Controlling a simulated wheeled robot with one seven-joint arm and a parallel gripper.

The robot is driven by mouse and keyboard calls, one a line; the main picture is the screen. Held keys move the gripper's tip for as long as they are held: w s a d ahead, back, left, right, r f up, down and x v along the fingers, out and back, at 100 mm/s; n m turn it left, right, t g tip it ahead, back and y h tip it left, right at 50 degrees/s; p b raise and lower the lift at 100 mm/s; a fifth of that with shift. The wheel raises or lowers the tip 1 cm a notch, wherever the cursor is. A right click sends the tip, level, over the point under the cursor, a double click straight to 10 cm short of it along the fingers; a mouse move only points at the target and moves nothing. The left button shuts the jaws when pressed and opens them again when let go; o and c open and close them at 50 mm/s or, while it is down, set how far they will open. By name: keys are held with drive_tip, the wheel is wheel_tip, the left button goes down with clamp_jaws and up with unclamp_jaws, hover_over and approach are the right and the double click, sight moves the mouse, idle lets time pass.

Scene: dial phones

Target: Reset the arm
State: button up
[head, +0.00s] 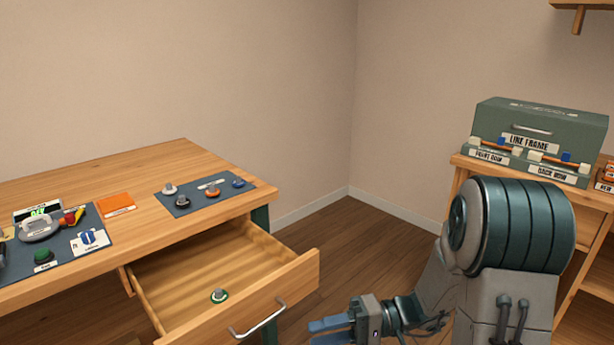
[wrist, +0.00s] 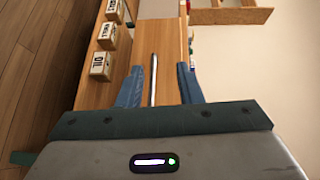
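My gripper (head: 328,331) is low in the head view, just right of the open drawer (head: 300,272), with its blue fingers pointing left towards the drawer front. The fingers also show in the wrist view (wrist: 160,88), spread apart with nothing held. A silver bar handle on a wooden panel shows between them there; I cannot tell its distance. The drawer's silver handle (head: 258,319) is left of my gripper in the head view, apart from it. A small grey knob with a green ring (head: 219,296) lies in the drawer.
The wooden desk (head: 150,165) bears a blue mat (head: 105,240) with a phone and parts, an orange card (head: 116,204) and a smaller mat with several knobs (head: 205,204). A green LINE FRAME box (head: 535,125) stands on shelving at right. Labelled boxes (wrist: 102,65) line the wrist view's left.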

drive_tip(key=s+d+r+g+h+p, duration=0.1)
drive_tip(key=s+d+r+h+p, duration=0.2)
drive_tip(key=s+r+h+p, duration=0.75)
drive_tip(key=w+d+r+m+t+h+p, duration=0.1)
drive_tip(key=d+r+t+h+p, duration=0.2)
drive_tip(key=r+p, duration=0.3)
drive_tip(key=d+r+m+t+h+p, duration=0.1)
drive_tip(key=d+r+t+h+p, duration=0.2)
drive_tip(key=r, duration=0.9)
drive_tip(key=d+p, duration=0.2)
drive_tip(key=p, duration=0.1)
drive_tip(key=shift+w+d+t, duration=0.2)
drive_tip(key=shift+w+t, duration=0.15)
drive_tip(key=shift+t, duration=0.05)
drive_tip(key=shift+a, duration=0.1)
